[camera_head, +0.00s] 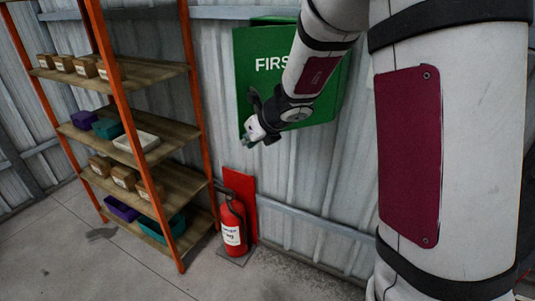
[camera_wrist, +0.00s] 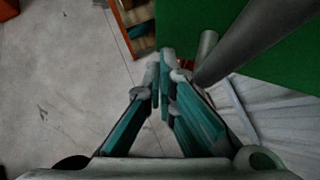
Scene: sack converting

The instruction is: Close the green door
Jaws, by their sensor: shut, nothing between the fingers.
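The green door (camera_head: 270,85) with white lettering, "FIRS" legible, is on a green cabinet (camera_head: 275,20) on the corrugated wall. It seems to stand somewhat away from the cabinet body behind it, but my arm hides its right part, so how far it is open is unclear. My gripper (camera_head: 250,140) is at the door's lower left edge, pointing down-left. In the wrist view my gripper (camera_wrist: 163,58) has its fingers together and empty. The green surface (camera_wrist: 285,55) fills the upper right there, with a grey bar (camera_wrist: 245,42) across it close to the fingers. Contact cannot be told.
A red fire extinguisher (camera_head: 233,225) stands on the floor below, before a red panel (camera_head: 241,190). An orange-framed shelf (camera_head: 140,150) with boxes and bins stands left. A grey rail (camera_head: 310,222) runs along the wall. The floor (camera_head: 60,250) at front left is clear.

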